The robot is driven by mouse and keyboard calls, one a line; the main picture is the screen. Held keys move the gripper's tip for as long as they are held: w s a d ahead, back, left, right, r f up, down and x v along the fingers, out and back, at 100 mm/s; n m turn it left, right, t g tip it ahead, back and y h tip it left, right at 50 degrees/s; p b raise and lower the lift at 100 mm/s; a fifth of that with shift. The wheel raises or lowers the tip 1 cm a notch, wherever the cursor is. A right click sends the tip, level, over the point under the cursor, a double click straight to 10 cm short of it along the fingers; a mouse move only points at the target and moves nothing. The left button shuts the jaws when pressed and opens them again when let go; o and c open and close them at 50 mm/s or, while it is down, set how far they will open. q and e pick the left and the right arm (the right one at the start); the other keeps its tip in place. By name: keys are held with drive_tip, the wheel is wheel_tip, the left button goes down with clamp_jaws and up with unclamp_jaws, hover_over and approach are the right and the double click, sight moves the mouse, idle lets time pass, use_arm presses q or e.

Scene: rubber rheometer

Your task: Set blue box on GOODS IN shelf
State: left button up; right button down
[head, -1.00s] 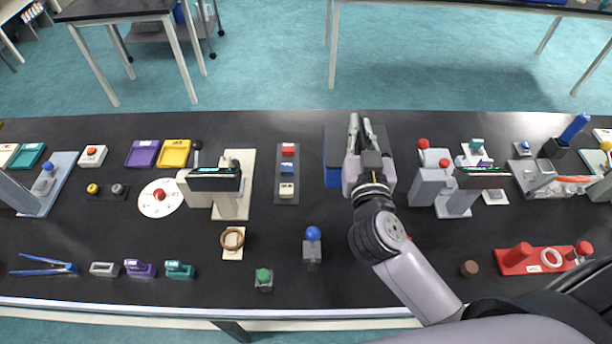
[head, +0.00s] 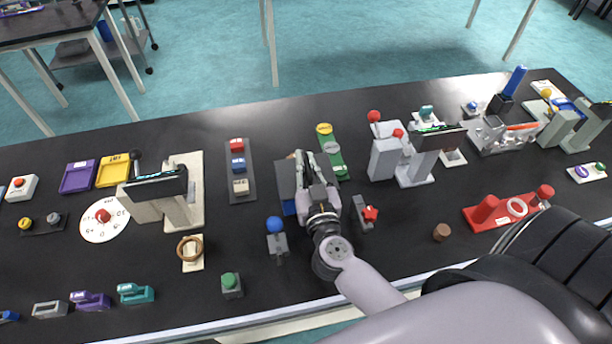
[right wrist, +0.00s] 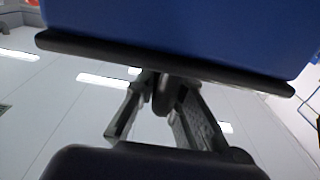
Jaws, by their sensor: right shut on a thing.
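The blue box (head: 289,207) has a dark top and shows partly behind my right gripper (head: 308,158) in the head view. The gripper is shut on it. In the right wrist view the box's blue side (right wrist: 180,30) fills the top, with a black rim along its lower edge. The gripper's fingers (right wrist: 165,92) reach up to that rim. The exact contact is hard to see. My left gripper is not in view. No shelf marked GOODS IN can be made out.
The black bench is crowded. A green strip with a yellow knob (head: 324,129) lies behind the box, a blue-ball piece (head: 276,226) to its left, and a red-knobbed piece (head: 369,213) to its right. Teal floor lies beyond; a wheeled cart (head: 98,45) stands far left.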

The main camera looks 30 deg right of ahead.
drive_tip(key=shift+f+b, duration=0.5)
drive_tip(key=shift+f, duration=1.1)
drive_tip(key=c, duration=2.1)
unclamp_jaws()
drive_tip(key=shift+f, duration=0.15)
drive_tip(key=o, duration=0.4)
